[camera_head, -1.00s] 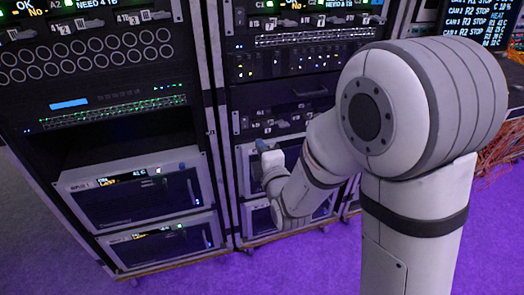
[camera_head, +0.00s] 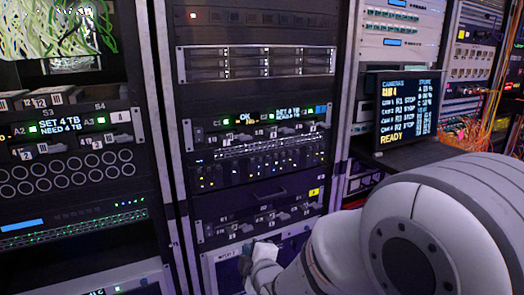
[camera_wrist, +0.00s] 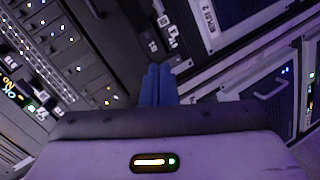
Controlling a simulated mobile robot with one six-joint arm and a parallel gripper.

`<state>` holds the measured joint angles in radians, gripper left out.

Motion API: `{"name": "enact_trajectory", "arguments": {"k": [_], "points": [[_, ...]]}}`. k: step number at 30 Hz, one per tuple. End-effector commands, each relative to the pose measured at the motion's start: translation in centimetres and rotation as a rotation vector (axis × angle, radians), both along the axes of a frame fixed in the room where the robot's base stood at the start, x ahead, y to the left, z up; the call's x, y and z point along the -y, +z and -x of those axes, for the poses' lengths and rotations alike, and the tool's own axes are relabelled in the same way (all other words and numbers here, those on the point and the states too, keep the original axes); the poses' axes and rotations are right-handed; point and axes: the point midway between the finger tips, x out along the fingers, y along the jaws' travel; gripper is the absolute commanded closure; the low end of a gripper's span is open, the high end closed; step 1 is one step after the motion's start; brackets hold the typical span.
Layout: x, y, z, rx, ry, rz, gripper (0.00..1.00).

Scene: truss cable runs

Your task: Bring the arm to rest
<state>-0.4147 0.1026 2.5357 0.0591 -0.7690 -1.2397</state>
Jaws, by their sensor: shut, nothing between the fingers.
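My gripper (camera_wrist: 158,86) shows in the wrist view as two blue fingers pressed together, with nothing between them. They point at the front of an equipment rack, which appears tilted in that view. In the head view my white and grey arm comes in from the lower right. Its wrist end is at the bottom centre, in front of the lower part of the middle rack. The fingers are hard to make out there. I cannot tell whether the fingertips touch the rack; no held object is seen.
The middle rack (camera_head: 262,108) holds a drive unit (camera_head: 258,63) and a panel with an OK readout (camera_head: 262,121). The left rack (camera_head: 72,178) has rows of round ports. A monitor (camera_head: 404,108) reads READY at right. Orange cables (camera_head: 480,132) hang beyond it.

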Motion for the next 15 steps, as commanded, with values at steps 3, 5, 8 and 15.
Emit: {"name": "enact_trajectory", "arguments": {"k": [3, 5, 8, 15], "points": [[3.5, 3.2, 0.7, -0.197, -0.121, -0.112, 1.00], [5.1, 4.1, 1.5, -0.298, -0.190, -0.169, 1.00], [7.9, 5.6, 3.3, -0.461, -0.321, -0.263, 1.00], [14.1, 10.1, 10.0, -0.804, -0.710, -0.485, 1.00]]}}
